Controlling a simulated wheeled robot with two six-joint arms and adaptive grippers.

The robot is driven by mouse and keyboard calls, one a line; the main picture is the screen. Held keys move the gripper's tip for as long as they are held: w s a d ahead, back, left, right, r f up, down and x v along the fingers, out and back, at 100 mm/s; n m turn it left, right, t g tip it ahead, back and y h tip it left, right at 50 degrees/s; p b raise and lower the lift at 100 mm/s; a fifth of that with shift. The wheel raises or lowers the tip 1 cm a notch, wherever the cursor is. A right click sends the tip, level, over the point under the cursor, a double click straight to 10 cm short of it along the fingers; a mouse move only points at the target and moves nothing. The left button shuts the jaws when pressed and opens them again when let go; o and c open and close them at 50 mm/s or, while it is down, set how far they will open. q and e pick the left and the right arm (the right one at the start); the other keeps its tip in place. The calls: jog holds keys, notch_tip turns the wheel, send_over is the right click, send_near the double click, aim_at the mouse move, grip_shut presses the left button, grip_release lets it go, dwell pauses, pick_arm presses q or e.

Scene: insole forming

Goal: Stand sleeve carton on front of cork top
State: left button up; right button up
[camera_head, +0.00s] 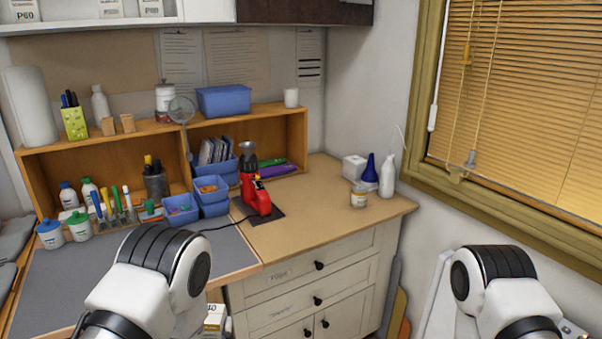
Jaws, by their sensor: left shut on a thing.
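The cork top (330,220) is the tan, board-like surface of the drawer cabinet in the middle of the camera_head view. Its front part is bare. A small white carton with dark print and a yellowish patch, which looks like the sleeve carton (213,318), shows at the bottom edge, below and in front of the cabinet top. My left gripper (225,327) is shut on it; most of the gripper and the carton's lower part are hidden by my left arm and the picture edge. My right arm shows at the lower right, but its gripper is out of view.
A red tool (256,196) stands on a dark pad at the cork top's left, its cable running left. A jar (359,195), a blue bottle (370,169) and a white bottle (387,175) stand at the back right. A grey mat (60,290) lies left.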

pick_arm(q)
jog(key=shift+s+r, duration=0.3)
jog(key=shift+s, duration=0.25)
jog(key=shift+s+r, duration=0.3)
jog(key=shift+s, duration=0.25)
jog(key=s+d+r+m+g+h, duration=0.45)
jog(key=s+d+m+h, duration=0.35)
jog(key=d+h, duration=0.4)
jog(key=w+f+m+g+h, duration=0.1)
jog(key=m+g+h, duration=0.1)
jog(key=m+g, duration=0.1)
jog(key=w+d+f+m+g+h, duration=0.1)
jog(key=f+m+g+h, duration=0.1)
jog(key=g, duration=0.3)
jog(key=d+f+m+g+h, duration=0.1)
jog(key=m+g+h, duration=0.1)
jog(key=m+g, duration=0.2)
jog(key=shift+w+d+f, duration=0.15)
jog(key=shift+w+f, duration=0.2)
jog(key=shift+w, duration=0.05)
